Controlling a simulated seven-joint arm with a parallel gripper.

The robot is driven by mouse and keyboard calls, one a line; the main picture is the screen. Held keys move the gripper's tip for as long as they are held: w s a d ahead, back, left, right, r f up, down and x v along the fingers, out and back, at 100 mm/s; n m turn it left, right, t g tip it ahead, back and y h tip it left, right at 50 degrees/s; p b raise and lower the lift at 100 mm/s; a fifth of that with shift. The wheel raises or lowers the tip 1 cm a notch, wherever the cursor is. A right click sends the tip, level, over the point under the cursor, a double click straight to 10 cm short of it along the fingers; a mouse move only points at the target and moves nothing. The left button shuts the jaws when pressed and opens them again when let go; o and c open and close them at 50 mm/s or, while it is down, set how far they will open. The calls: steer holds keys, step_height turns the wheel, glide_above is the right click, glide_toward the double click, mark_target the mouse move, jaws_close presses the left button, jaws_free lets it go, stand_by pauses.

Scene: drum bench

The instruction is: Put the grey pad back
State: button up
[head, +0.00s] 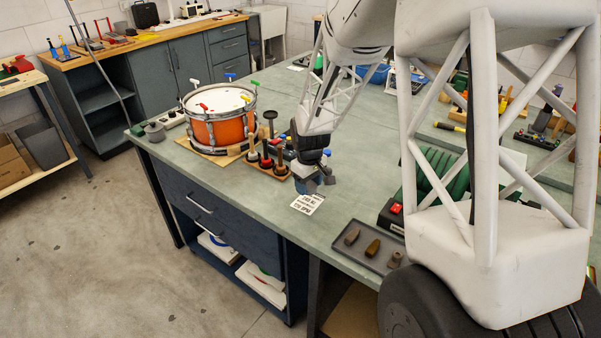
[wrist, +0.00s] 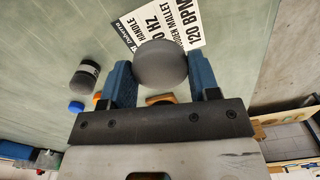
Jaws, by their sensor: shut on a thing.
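A smooth, round grey piece (wrist: 160,65), which I take for the grey pad, sits between the blue fingers of my gripper (wrist: 161,78) in the wrist view. The fingers are shut on it. In the head view my gripper (head: 318,181) is low over the green bench top, right of the wooden stand with dark upright tools (head: 267,163) and just beyond the printed card (head: 308,204). The held piece cannot be told clearly there. In the wrist view the card (wrist: 185,22) lies beyond the grey piece and is partly covered by it.
An orange drum (head: 218,130) stands on a board left of the stand. A dark tray (head: 365,249) with several brown pieces lies near the front edge. A black jar (wrist: 84,76) and a blue cap (wrist: 76,107) show in the wrist view. Bench around the card is clear.

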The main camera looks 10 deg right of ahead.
steer(key=w, duration=0.7)
steer(key=w+f, duration=0.1)
steer(key=w, duration=0.3)
steer(key=shift+w+a, duration=0.35)
steer(key=shift+f, duration=0.1)
steer(key=shift+f, duration=1.7)
steer(key=shift+f, duration=0.15)
steer(key=o, duration=1)
steer(key=shift+r, duration=6.15)
steer(key=shift+s+r, duration=0.1)
